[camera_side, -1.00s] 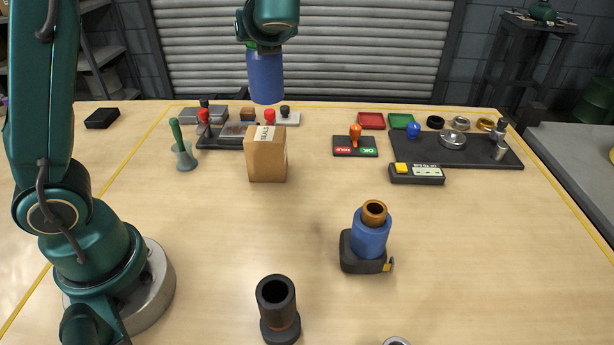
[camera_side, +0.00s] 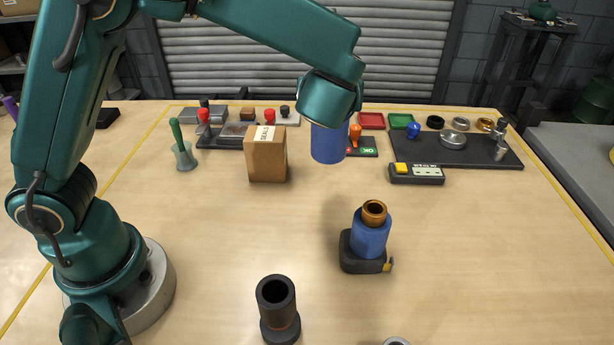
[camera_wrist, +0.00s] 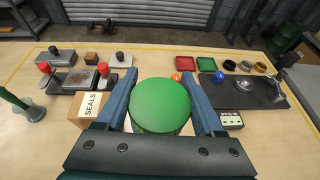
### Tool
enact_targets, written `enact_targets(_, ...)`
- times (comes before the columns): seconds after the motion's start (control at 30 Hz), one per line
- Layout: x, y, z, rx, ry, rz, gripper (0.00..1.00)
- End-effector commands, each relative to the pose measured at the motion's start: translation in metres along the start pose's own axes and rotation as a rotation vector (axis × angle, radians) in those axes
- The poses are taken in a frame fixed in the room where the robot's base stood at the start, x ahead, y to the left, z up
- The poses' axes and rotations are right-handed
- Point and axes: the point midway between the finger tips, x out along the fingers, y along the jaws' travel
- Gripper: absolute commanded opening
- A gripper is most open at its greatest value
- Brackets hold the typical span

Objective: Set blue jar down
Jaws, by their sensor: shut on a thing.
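The blue jar (camera_side: 328,145) hangs upright below my gripper in the side view, above the table and to the right of the cardboard box. Its green lid (camera_wrist: 160,105) fills the middle of the wrist view. My gripper (camera_wrist: 159,100) is shut on the jar, with one blue finger on each side of the lid. In the side view the gripper's fingers are hidden behind my wrist.
A cardboard box (camera_side: 266,154) stands left of the jar. A blue part with a copper ring (camera_side: 370,232) sits on a black base in front. A black cylinder (camera_side: 278,310) stands near the front edge.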

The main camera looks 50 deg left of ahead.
Motion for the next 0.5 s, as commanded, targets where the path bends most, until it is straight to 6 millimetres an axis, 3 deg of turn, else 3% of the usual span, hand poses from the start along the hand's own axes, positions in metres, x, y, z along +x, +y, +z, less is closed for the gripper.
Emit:
enact_targets(0.2, 0.015, 0.000, -0.036, 0.007, 0.001, 0.001, 0.00)
enact_targets(0.5, 0.026, 0.000, -0.064, 0.005, 0.001, 0.001, 0.00)
